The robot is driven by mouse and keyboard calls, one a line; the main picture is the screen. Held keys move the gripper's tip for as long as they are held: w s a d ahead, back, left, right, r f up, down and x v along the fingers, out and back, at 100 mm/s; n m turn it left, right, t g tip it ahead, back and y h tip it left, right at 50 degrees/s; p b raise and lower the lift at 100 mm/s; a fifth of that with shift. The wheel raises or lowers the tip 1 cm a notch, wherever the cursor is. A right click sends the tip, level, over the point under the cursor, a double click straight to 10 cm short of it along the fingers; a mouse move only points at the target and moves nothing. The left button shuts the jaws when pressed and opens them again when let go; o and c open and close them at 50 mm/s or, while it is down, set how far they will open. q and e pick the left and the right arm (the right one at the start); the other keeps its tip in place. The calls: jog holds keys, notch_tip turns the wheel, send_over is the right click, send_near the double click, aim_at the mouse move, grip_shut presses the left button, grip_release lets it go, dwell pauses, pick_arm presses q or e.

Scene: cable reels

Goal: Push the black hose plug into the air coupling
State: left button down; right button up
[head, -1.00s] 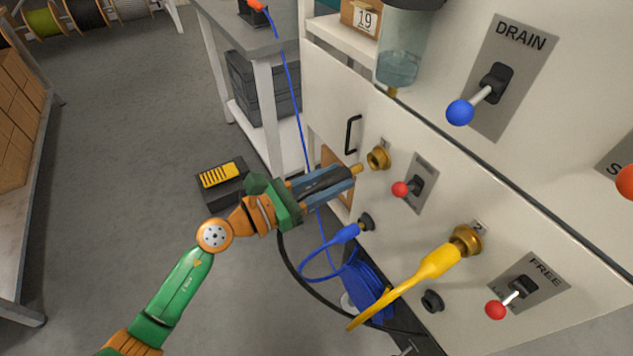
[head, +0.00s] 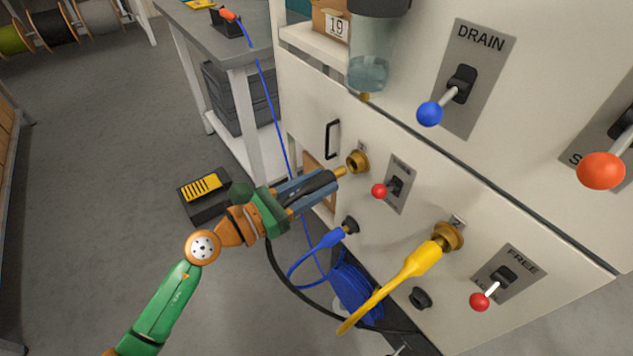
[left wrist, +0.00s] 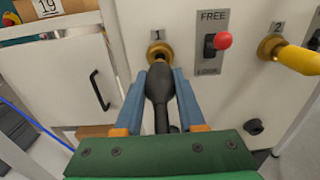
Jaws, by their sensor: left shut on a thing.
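My left gripper (head: 312,187) is shut on the black hose plug (head: 318,183), which also shows between the blue fingers in the left wrist view (left wrist: 158,85). The plug's brass tip (head: 340,172) points at the brass air coupling (head: 357,162), marked 1 in the left wrist view (left wrist: 160,51). The tip is right in front of the coupling's mouth; I cannot tell whether they touch. The plug's black hose hangs down below the gripper. A red-knobbed lever (head: 380,190) on a FREE/LOCK plate sits right of the coupling. My right gripper is not in view.
A yellow plug (head: 424,258) sits in coupling 2 (head: 449,236). A blue plug (head: 332,238) is in a lower socket, above a coiled blue cable (head: 355,288). A black handle (head: 332,139) is left of the coupling. A black and yellow box (head: 203,193) is on the floor.

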aim_at(331, 177)
pick_arm(q)
jog(key=shift+x, duration=1.7)
dwell(0.7)
jog(key=shift+c, duration=2.1)
grip_release()
jog(key=shift+a, duration=0.1)
